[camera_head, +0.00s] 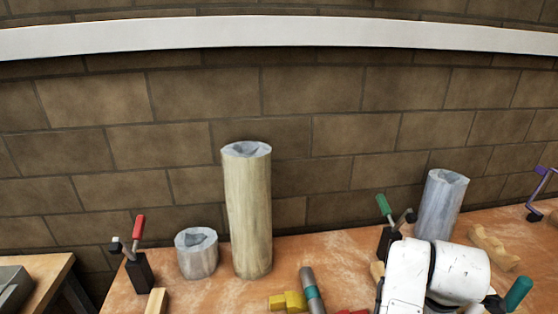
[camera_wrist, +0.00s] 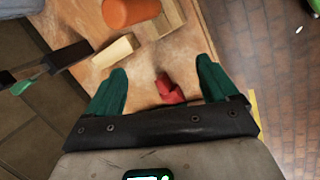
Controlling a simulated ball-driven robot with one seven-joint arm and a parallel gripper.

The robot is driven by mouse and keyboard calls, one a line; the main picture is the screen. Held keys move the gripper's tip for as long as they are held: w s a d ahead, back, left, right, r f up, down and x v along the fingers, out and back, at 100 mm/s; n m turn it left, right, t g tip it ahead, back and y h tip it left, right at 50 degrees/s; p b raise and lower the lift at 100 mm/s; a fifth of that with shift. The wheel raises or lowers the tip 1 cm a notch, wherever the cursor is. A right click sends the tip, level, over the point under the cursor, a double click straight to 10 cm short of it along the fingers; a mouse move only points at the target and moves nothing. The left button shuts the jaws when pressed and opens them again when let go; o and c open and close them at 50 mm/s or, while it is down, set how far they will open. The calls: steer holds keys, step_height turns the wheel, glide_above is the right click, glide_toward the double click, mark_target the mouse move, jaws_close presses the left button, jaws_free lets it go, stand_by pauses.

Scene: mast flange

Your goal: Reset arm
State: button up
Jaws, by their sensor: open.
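My white arm (camera_head: 435,275) shows at the lower right of the head view, over the wooden bench and in front of a grey cylinder.
The bench (camera_head: 215,295) carries a tall tan cylinder (camera_head: 249,210), a short grey one (camera_head: 196,253), a taller grey one (camera_head: 441,203), a red-handled clamp (camera_head: 138,265) and yellow blocks (camera_head: 288,301). A brick wall stands behind. Wrist view shows an orange cylinder (camera_wrist: 130,12) and open floor (camera_wrist: 265,60).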

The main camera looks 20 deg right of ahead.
steer(key=s+a+f+m+t+y, duration=0.2)
steer(key=a+f+m, duration=0.35)
steer(key=a, duration=0.35)
steer(key=s+a+f+m+t+y, duration=0.1)
steer(key=s+a+f+m, duration=0.1)
steer(key=a+f+m, duration=0.35)
steer(key=s+f+g+b, duration=0.2)
steer(key=s+f+g, duration=0.2)
steer(key=s, duration=0.5)
steer(key=shift+s+a+f+m+b, duration=0.3)
steer(key=shift+a+f, duration=0.15)
steer(key=shift+f, duration=0.5)
steer(key=shift+c, duration=0.5)
